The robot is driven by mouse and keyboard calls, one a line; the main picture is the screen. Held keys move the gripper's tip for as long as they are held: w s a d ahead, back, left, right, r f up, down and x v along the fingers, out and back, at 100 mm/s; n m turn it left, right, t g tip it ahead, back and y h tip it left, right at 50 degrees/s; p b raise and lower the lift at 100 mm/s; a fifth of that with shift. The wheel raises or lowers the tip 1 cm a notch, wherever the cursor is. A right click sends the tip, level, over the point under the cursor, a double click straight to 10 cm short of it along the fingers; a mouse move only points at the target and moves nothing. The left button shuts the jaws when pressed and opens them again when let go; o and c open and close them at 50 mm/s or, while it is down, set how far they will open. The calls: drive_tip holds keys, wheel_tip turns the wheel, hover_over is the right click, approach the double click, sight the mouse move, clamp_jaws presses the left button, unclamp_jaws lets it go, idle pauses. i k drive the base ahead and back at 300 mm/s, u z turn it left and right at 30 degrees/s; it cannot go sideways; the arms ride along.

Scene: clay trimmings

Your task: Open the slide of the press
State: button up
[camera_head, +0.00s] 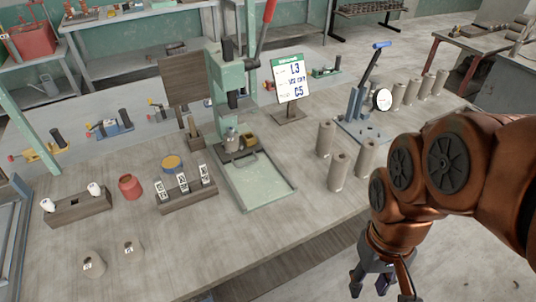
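A green press (232,85) with a red lever (266,28) stands on the workbench near the middle of the view. Its long green base reaches toward the front, with a bare, flat channel. A dark slide with a yellowish handle (241,157) sits at the rear of the base, under the ram. A small metal cup (231,140) and a dark block stand on it. My gripper (381,289) hangs beyond the bench's front edge at the bottom right, well apart from the press. Its fingers are spread and nothing shows held; the tips are partly cut off by the frame.
A sign (289,80) stands right of the press. Several grey clay cylinders (339,170) and a blue-levered device (366,110) stand farther right. Left are a labelled rack (186,192), a red jar (130,187) and a wooden block (78,207). The bench front is mostly clear.

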sight(249, 145)
drive_tip(key=z, duration=0.35)
drive_tip(key=i, duration=0.6)
drive_tip(key=u, duration=2)
